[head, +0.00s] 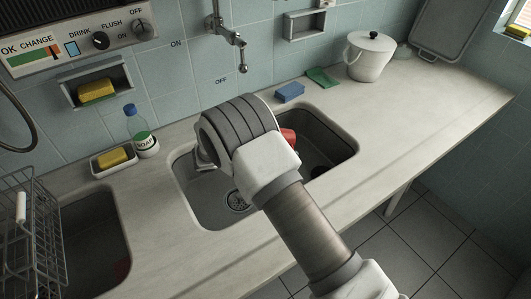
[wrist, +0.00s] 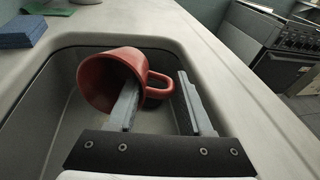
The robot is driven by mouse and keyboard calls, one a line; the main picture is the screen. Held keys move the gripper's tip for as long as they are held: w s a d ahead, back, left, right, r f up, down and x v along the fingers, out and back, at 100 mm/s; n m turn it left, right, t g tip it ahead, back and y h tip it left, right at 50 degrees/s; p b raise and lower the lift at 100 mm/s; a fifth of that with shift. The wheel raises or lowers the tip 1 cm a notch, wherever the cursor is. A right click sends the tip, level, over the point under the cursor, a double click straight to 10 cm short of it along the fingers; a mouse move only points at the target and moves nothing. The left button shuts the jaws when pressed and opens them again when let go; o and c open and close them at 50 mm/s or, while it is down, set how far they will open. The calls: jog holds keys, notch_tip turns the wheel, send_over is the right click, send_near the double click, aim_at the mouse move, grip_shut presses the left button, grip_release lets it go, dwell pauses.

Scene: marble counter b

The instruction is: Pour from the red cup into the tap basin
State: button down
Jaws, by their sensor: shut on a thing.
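The red cup (wrist: 96,72) is tilted in the wrist view, with its dark mouth turned toward the lower left of the picture and its handle to the right. My gripper (wrist: 158,92) is shut on it: one finger reaches across the mouth, the other stands outside beyond the handle. The cup is over or inside a grey sink basin (wrist: 55,130); its exact height is unclear. In the head view only a bit of the red cup (head: 288,136) shows behind my wrist. The tap (head: 242,62) hangs on the wall above the sink (head: 205,190), whose drain shows. No liquid is visible.
My arm hides the sink's middle. A soap bottle (head: 142,135), a yellow sponge in a dish (head: 112,158), a blue sponge (head: 290,92), a green cloth (head: 322,77) and a white lidded pot (head: 370,58) stand behind. Another basin (head: 95,235) and wire rack (head: 30,230) lie left.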

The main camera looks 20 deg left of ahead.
jog(key=shift+s+a+r+t+h+b, duration=0.1)
jog(key=shift+s+a+t+h+b, duration=0.05)
jog(key=shift+a+t+h+b, duration=0.2)
dwell(0.3)
jog(key=y+p, duration=0.1)
jog(key=d+g+y+p, duration=0.1)
jog(key=w+d+g+y+p, duration=0.1)
jog(key=p, duration=0.1)
jog(key=shift+w+d+f+g+y, duration=0.1)
jog(key=shift+d+f+g+y, duration=0.05)
jog(key=shift+f+g+y, duration=0.15)
jog(key=shift+w+d+f+m+g+y+p, duration=0.1)
jog(key=shift+f+m+g+y+p, duration=0.2)
jog(key=shift+f+g+y+p, duration=0.5)
jog(key=w+d+f+g+y+p, duration=0.3)
jog(key=d+g+y+p, duration=0.1)
jog(key=y+p, duration=0.4)
jog(key=shift+d+f+m, duration=0.2)
jog(key=shift+d+m, duration=0.1)
jog(key=shift+d, duration=0.4)
jog(key=shift+w+g, duration=0.15)
jog(key=shift+g, duration=0.2)
